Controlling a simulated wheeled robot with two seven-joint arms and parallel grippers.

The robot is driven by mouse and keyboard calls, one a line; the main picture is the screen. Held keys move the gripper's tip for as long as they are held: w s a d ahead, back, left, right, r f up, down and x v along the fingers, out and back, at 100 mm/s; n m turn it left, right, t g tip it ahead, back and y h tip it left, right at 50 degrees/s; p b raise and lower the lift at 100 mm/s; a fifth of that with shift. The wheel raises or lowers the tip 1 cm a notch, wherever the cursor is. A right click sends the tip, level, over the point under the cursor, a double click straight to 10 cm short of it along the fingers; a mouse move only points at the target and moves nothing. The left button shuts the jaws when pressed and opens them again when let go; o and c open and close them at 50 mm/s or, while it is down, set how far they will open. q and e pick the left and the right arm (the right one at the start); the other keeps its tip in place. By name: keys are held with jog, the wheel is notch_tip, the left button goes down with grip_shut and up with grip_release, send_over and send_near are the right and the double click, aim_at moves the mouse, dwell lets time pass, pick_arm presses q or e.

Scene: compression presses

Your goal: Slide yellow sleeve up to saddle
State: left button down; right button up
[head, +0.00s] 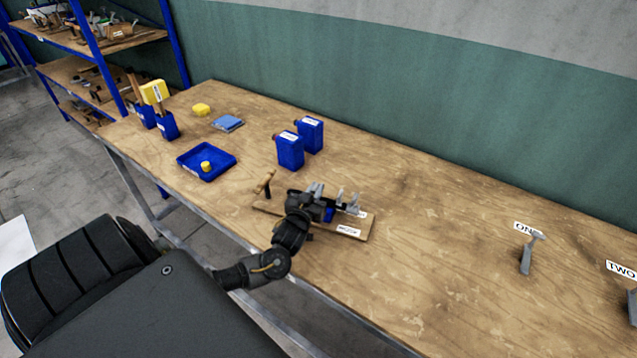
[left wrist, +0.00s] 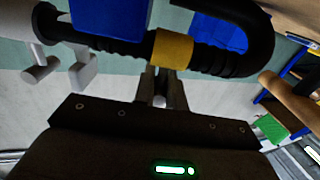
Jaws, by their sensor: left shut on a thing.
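In the left wrist view, a yellow sleeve (left wrist: 172,48) sits around a black ribbed hose (left wrist: 212,60) that curves into a hook at the right. My left gripper (left wrist: 159,78) has its two fingers close together at the sleeve, shut on it. A blue block (left wrist: 110,18) lies along the hose left of the sleeve. Grey saddle-like brackets (left wrist: 84,70) stand further left. In the head view my left gripper (head: 318,208) is over a wooden board (head: 272,208) with grey uprights (head: 353,203); the sleeve is hidden there. My right gripper is not in view.
A wooden peg (head: 264,182) stands at the board's left end. Two blue containers (head: 289,151) stand behind the board. A blue tray (head: 186,163) holds a small yellow piece (head: 206,166). A grey stand (head: 528,255) is at the right. Bare table lies between board and stand.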

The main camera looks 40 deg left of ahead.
pick_arm(q)
jog(key=shift+s+d, duration=0.1)
jog(key=shift+d, duration=0.25)
jog(key=shift+s+a, duration=0.1)
jog(key=shift+a, duration=0.1)
jog(key=c, duration=1.4)
grip_release()
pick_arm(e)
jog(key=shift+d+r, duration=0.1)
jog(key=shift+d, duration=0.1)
pick_arm(q)
jog(key=shift+d, duration=0.1)
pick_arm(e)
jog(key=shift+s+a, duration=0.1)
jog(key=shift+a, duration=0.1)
pick_arm(q)
jog(key=shift+s+d+f, duration=0.1)
jog(key=shift+s, duration=0.15)
jog(key=shift+b+v, duration=1.3)
jog(key=shift+v, duration=3.75)
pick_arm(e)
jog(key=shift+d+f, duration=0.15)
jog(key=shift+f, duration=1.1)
